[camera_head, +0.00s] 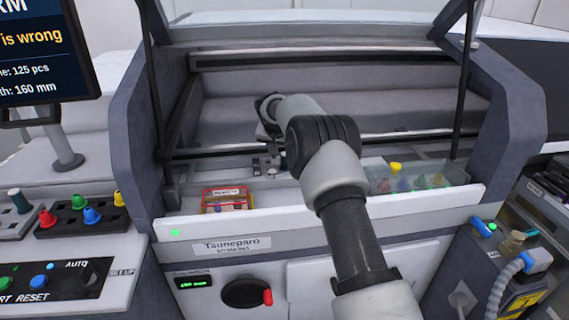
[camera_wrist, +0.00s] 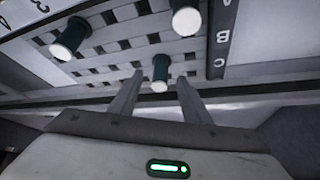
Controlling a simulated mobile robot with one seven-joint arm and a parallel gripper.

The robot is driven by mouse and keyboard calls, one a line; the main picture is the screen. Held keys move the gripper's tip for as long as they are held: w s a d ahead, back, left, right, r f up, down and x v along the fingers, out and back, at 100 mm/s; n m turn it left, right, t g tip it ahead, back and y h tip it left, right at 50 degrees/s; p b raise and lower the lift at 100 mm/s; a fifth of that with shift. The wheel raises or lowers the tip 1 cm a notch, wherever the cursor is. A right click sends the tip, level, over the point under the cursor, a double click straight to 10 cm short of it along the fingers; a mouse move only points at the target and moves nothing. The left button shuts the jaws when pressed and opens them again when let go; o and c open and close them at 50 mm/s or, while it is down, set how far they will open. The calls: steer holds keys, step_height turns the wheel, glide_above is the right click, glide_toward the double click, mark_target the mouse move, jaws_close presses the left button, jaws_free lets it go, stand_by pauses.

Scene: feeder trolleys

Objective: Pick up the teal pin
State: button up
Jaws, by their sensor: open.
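Several dark teal pins with pale ends show in the wrist view over a grid plate with square holes (camera_wrist: 130,42). One teal pin (camera_wrist: 160,72) appears between the fingertips of my gripper (camera_wrist: 159,84), with a gap on both sides. A second teal pin (camera_wrist: 70,40) is at upper left, and a third (camera_wrist: 186,18) is at the top. My gripper is open and empty; I cannot tell how far the middle pin is from the fingers. In the head view my arm hides most of the plate and the fingers.
The machine's raised lid has dark struts (camera_head: 464,85) on both sides. A red-rimmed box (camera_head: 228,190) and a clear bin (camera_head: 455,172) of coloured pins stand behind the white front ledge (camera_head: 440,205). A screen (camera_head: 45,55) and a black block with coloured knobs (camera_head: 50,226) are at left.

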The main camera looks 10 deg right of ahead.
mark_target(284, 169)
steer(key=x, duration=0.3)
steer(key=shift+w+f, duration=0.1)
steer(key=shift+f, duration=0.2)
steer(key=shift+c, duration=0.2)
jaws_close()
steer(key=shift+r, duration=0.1)
